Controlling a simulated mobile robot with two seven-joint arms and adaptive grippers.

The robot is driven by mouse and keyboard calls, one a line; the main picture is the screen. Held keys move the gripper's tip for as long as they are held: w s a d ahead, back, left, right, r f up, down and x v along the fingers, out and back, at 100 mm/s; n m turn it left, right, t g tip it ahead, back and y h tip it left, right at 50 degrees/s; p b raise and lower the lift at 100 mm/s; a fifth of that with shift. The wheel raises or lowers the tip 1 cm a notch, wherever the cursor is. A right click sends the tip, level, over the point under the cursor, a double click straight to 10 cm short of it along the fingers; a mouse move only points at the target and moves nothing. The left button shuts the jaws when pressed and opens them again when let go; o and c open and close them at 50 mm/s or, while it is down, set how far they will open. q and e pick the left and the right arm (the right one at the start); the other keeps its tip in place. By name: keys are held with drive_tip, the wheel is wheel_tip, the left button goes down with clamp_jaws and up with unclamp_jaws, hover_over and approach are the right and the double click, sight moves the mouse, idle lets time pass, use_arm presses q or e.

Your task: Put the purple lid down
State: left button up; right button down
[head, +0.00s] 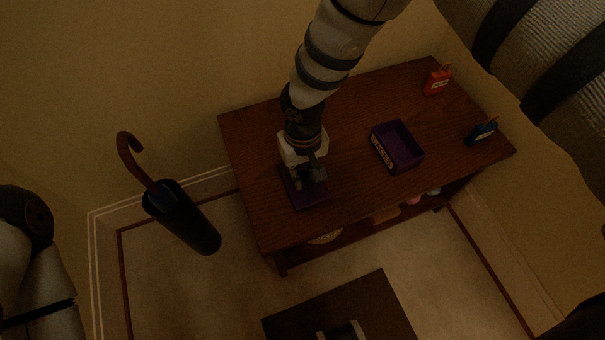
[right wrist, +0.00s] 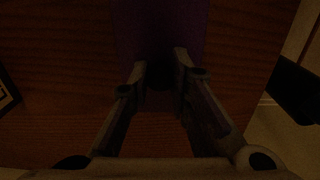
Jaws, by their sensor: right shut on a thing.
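The purple lid (head: 308,196) is a dark, flat piece at the left part of the wooden desk in the head view. It also shows at the top of the right wrist view (right wrist: 135,30). My right gripper (head: 312,181) is over the lid, pointing down, with its fingers shut on a part of the lid that they mostly hide. In the right wrist view the fingertips (right wrist: 162,72) are at the lid's near side. I cannot tell whether the lid touches the desk. My left gripper is not in view.
An open purple box (head: 418,163) with a label stands mid-desk (head: 350,110). A red tagged item (head: 437,81) and a blue one (head: 481,132) are at the right. An umbrella stand (head: 190,220) is left of the desk. A low dark table (head: 345,305) is in front.

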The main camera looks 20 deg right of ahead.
drive_tip(key=shift+f, duration=0.6)
drive_tip(key=c, duration=1.5)
unclamp_jaws()
